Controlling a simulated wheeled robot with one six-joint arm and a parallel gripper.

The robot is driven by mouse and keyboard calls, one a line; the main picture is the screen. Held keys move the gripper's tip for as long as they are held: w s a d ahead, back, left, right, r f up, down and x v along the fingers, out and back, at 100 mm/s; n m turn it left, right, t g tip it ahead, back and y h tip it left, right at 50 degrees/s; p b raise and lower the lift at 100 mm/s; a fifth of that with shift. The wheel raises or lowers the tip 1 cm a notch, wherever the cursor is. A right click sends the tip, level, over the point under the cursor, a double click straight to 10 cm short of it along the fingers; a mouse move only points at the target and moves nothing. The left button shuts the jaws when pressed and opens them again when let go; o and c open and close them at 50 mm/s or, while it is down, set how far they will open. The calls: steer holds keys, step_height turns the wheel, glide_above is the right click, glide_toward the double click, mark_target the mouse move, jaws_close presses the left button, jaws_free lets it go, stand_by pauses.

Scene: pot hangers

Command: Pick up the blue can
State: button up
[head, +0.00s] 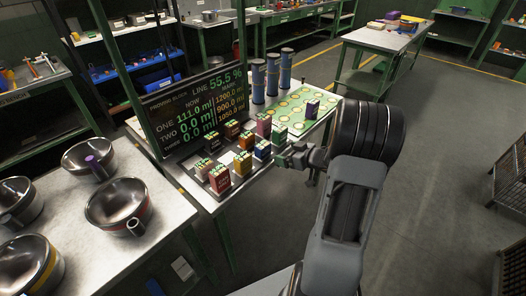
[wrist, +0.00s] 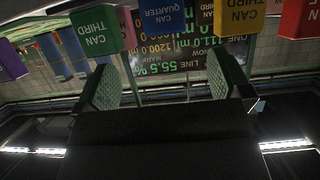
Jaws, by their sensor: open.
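The blue can (head: 262,150) is a small block-shaped can in the front row on the metal bench, between a green can (head: 278,136) and a yellow can (head: 242,163). In the upside-down wrist view the blue can (wrist: 161,18) reads "CAN QUARTER" and shows at the top, between the two finger pads in picture width. Its top edge is cut off by the frame. My gripper (head: 286,160) is open and empty at the bench's front edge, close to the blue can. Its two green pads show in the wrist view (wrist: 163,85), apart from the can.
A red can (head: 219,179) and several other cans stand close around. A dark display board (head: 195,105) stands behind them. A pale green tray (head: 300,112) with round spots holds a purple can (head: 312,108). Metal bowls (head: 118,204) are on the left table.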

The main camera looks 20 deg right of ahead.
mark_target(267, 148)
steer(key=x, duration=1.3)
steer(key=shift+a+r, duration=0.2)
steer(key=shift+a, duration=0.1)
steer(key=c, duration=1.1)
steer(key=shift+r, duration=0.15)
